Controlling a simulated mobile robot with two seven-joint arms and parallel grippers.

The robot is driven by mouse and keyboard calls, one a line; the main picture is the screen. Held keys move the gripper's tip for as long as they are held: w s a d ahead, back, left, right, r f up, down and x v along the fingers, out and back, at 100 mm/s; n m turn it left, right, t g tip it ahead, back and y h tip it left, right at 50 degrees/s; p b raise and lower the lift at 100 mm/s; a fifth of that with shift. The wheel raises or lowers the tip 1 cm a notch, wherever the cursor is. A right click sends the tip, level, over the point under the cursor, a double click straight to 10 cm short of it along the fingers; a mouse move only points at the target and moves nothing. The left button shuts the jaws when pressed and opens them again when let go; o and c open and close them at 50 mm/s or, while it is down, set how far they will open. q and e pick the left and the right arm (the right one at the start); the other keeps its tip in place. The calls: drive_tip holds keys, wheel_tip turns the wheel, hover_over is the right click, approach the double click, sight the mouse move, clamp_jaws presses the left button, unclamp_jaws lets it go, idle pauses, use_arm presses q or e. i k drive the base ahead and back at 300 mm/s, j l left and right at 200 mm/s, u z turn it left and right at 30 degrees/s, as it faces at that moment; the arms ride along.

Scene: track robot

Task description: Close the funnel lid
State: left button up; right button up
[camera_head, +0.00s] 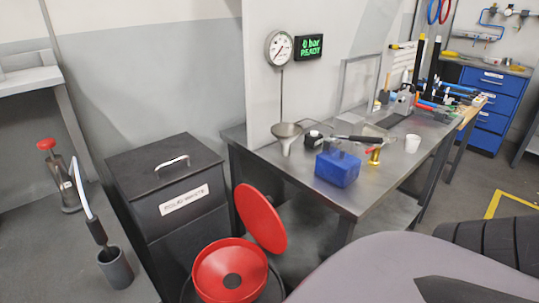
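A red funnel (217,275) sits low at the bottom centre on a dark round container. Its dark central hole (232,281) is visible. Its round red lid (261,218) is open, tilted up at the funnel's back right side. The lower edge of the lid is close to the funnel rim. Neither of my grippers shows in the head view.
A black lidded waste bin (165,171) stands left of the funnel. A metal workbench (385,178) behind right carries a blue block (337,168), a white cup (412,143) and a small metal funnel (286,133). A large grey rounded shape fills the bottom right.

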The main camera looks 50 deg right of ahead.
sight(257, 212)
drive_tip(key=l, duration=0.45)
drive_tip(key=k+l+u, duration=0.1)
drive_tip(key=l, duration=0.35)
drive_tip(key=k+l, duration=0.15)
drive_tip(key=l, duration=0.8)
drive_tip(key=k+l+u, duration=0.1)
drive_tip(key=l, duration=0.35)
drive_tip(key=k+l, duration=0.15)
drive_tip(key=l, duration=0.25)
drive_tip(key=k+j+u, duration=0.15)
drive_tip(key=j, duration=0.15)
drive_tip(key=k+j+u, duration=0.15)
drive_tip(key=i+j, duration=0.05)
drive_tip(key=j, duration=0.05)
